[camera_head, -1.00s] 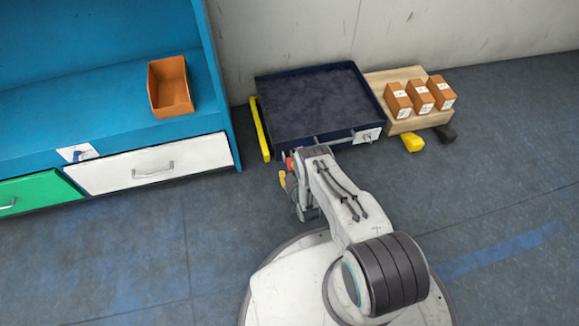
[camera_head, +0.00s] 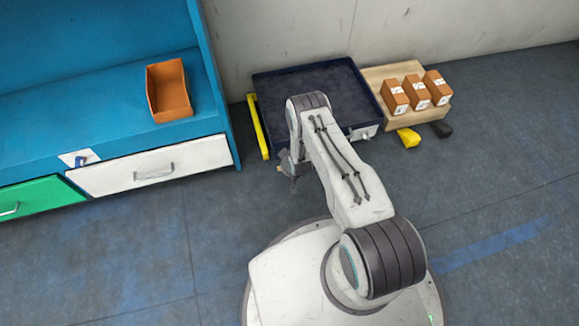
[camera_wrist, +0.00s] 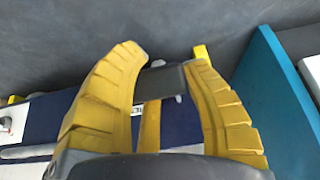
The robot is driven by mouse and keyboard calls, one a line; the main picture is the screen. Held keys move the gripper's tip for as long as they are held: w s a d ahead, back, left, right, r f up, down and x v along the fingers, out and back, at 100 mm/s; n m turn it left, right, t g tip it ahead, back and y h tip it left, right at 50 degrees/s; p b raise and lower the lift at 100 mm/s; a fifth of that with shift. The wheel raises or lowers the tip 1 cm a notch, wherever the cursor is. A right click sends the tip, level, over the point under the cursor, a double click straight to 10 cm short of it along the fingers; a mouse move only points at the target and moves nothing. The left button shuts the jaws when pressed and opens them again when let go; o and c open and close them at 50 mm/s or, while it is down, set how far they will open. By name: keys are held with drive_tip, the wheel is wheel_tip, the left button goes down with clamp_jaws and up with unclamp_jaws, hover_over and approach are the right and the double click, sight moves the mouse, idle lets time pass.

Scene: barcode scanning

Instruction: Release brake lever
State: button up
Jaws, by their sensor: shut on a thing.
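My gripper (camera_wrist: 168,62) has two ribbed yellow fingers in the wrist view. They are closed around a short dark grey bar (camera_wrist: 170,80), which looks like the brake lever; it spans the gap between the fingertips. A yellow strip (camera_wrist: 152,125) runs below the bar, between the fingers. In the head view the dark blue cart (camera_head: 262,95) stands against the wall, and my arm covers its front left corner. The lever and my fingertips are hidden there behind my arm.
A blue workbench (camera_head: 110,118) with an orange bin (camera_head: 168,90) and a white drawer (camera_head: 150,170) stands left. Several brown boxes (camera_head: 417,92) sit on a wooden pallet (camera_head: 375,75) at right. Floor in front is clear.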

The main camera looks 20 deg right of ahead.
drive_tip(key=shift+o, duration=0.2)
drive_tip(key=shift+w+d+r, duration=0.35)
drive_tip(key=shift+w+r, duration=0.1)
drive_tip(key=shift+w, duration=0.15)
drive_tip(key=o, duration=1.1)
drive_tip(key=shift+d, duration=0.1)
drive_tip(key=o, duration=0.3)
drive_tip(key=shift+s, duration=0.1)
drive_tip(key=shift+o, duration=0.2)
drive_tip(key=shift+s+f, duration=0.1)
drive_tip(key=shift+s, duration=0.05)
drive_tip(key=shift+s, duration=0.1)
drive_tip(key=v, duration=1.2)
drive_tip(key=shift+w+a, duration=0.2)
drive_tip(key=shift+w, duration=0.1)
